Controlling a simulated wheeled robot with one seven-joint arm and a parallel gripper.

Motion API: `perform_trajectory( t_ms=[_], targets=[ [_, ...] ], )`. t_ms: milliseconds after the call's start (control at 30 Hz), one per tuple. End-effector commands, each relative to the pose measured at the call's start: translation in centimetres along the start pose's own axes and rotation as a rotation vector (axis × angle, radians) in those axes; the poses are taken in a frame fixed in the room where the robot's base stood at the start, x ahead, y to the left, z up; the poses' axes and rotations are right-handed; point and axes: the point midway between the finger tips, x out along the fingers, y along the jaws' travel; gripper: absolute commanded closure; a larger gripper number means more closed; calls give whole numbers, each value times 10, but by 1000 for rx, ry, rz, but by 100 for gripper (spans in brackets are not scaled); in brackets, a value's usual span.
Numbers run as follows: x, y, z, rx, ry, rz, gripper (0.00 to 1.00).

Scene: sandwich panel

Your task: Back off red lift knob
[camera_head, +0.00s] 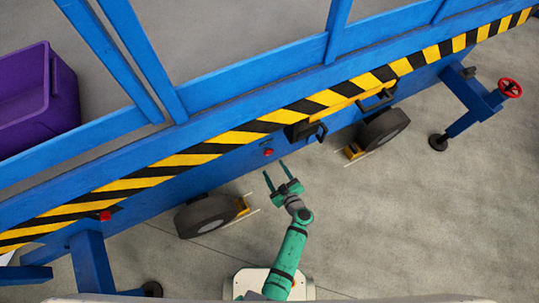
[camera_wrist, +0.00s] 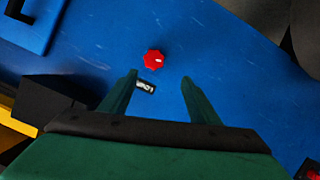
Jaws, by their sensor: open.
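The red lift knob (camera_wrist: 154,60) sits on the blue side panel (camera_wrist: 210,45) of the lift. In the wrist view it lies beyond my fingertips, slightly left of the middle of the gap.
A black-and-yellow striped edge (camera_head: 330,97) runs above the panel. Wheels stand at left (camera_head: 206,215) and right (camera_head: 385,130). A black box (camera_head: 300,131) and handle are near the knob. Another red part (camera_head: 105,216) is at left, a red handwheel (camera_head: 510,88) at right. Grey floor is open below right.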

Motion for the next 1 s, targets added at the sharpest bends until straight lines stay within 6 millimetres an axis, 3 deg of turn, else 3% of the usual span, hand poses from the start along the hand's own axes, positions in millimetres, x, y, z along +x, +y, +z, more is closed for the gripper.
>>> perform_trajectory(
  t_ms=[200, 367, 800, 1000],
  targets=[
    [-7, 11, 3, 93, -50, 16, 44],
    [2, 12, 3, 104, -53, 17, 44],
    [74, 14, 7, 102, -52, 15, 44],
    [95, 13, 8, 103, -52, 15, 44]
  ],
)
